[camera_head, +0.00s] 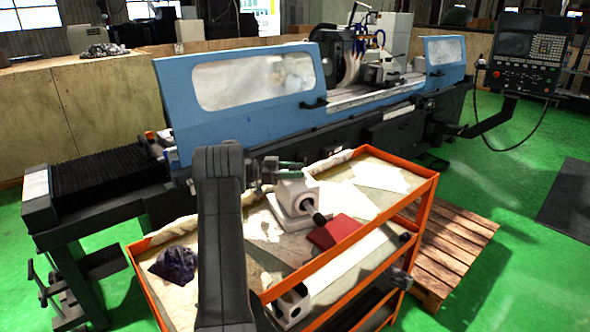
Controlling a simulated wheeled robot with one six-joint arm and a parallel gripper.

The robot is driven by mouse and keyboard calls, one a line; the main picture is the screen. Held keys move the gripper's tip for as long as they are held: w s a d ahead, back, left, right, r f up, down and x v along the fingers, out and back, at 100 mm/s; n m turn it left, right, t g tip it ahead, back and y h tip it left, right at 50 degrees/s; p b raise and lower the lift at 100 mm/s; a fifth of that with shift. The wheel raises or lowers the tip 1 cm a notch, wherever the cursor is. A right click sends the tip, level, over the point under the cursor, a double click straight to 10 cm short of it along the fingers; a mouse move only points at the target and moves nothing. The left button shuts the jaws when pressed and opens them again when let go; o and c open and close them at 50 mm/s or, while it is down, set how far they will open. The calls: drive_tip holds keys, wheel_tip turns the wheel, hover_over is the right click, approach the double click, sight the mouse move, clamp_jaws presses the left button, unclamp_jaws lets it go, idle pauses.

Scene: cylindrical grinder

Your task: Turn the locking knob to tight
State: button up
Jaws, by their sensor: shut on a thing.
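A white housing (297,196) with a dark cylindrical end pointing front right sits on the orange cart (405,228). My gripper (291,168) reaches in from the left at the top of this housing. Its fingers are shut on the locking knob there. The knob itself is mostly hidden by the fingers and too small to make out, so its turn position cannot be read.
A red block (332,232) lies right of the housing, close to its dark end. Another white part (291,305) is at the cart's front, and a dark crumpled cloth (174,265) at its left. The blue-covered grinder (240,125) stands behind. A wooden pallet (450,250) lies to the right.

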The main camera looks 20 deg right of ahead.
sight(296, 166)
drive_tip(key=shift+m+g+y, duration=1.2)
drive_tip(key=shift+m+g, duration=0.4)
drive_tip(key=shift+g, duration=0.6)
drive_tip(key=o, duration=1)
drive_tip(key=shift+d, duration=0.15)
drive_tip(key=shift+c, duration=0.2)
drive_tip(key=shift+r, duration=0.15)
wheel_tip(296, 166, up, 10)
drive_tip(key=shift+f+b, duration=0.1)
drive_tip(key=shift+b, duration=0.45)
